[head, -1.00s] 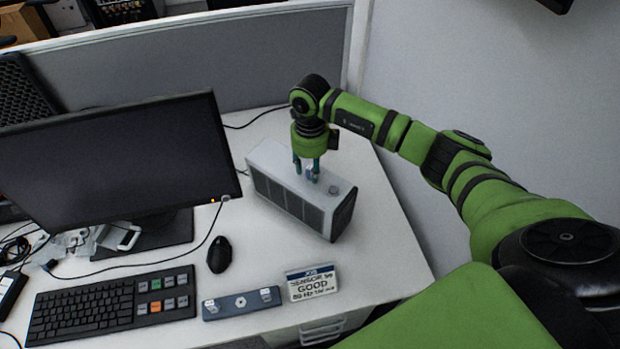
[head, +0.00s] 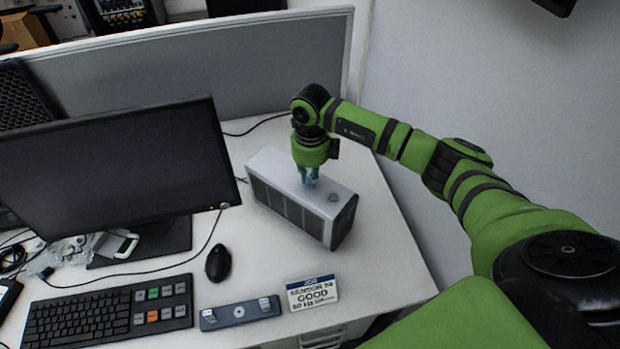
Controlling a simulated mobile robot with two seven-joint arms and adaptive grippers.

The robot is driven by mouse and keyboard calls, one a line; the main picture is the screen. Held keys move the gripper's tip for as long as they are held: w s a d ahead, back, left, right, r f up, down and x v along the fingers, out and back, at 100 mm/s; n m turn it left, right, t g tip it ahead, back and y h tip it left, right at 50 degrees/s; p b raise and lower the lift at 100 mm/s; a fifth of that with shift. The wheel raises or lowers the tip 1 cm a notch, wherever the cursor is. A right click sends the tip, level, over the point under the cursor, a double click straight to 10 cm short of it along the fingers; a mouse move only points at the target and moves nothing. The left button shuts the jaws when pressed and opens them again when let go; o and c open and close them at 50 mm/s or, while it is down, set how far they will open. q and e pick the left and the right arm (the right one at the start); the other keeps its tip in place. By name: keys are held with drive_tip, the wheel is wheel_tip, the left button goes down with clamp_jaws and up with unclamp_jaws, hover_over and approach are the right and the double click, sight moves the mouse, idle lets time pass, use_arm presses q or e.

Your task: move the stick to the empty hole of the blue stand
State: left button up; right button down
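My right gripper (head: 309,181) points straight down over the top of a grey box-shaped machine (head: 270,168). Its fingers are close together around a small light piece, which seems to be the stick; the fingers hide most of it. The fingertips are at or just above the machine's top. The blue stand (head: 222,317), a flat blue-grey bar, lies on the desk in front. It has a small light piece near each end and a round mark, seemingly the hole, in the middle. My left gripper is not in view.
A mouse (head: 218,259), keyboard (head: 105,315) and monitor (head: 110,165) are to the left. The desk right of the machine is clear.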

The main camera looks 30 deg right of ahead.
drive_tip(key=shift+a+r, duration=0.15)
drive_tip(key=shift+r, duration=0.3)
idle(0.6)
drive_tip(key=shift+r, duration=0.3)
idle(0.4)
drive_tip(key=shift+r, duration=0.1)
drive_tip(key=shift+r+p, duration=1.25)
drive_tip(key=shift+r, duration=0.4)
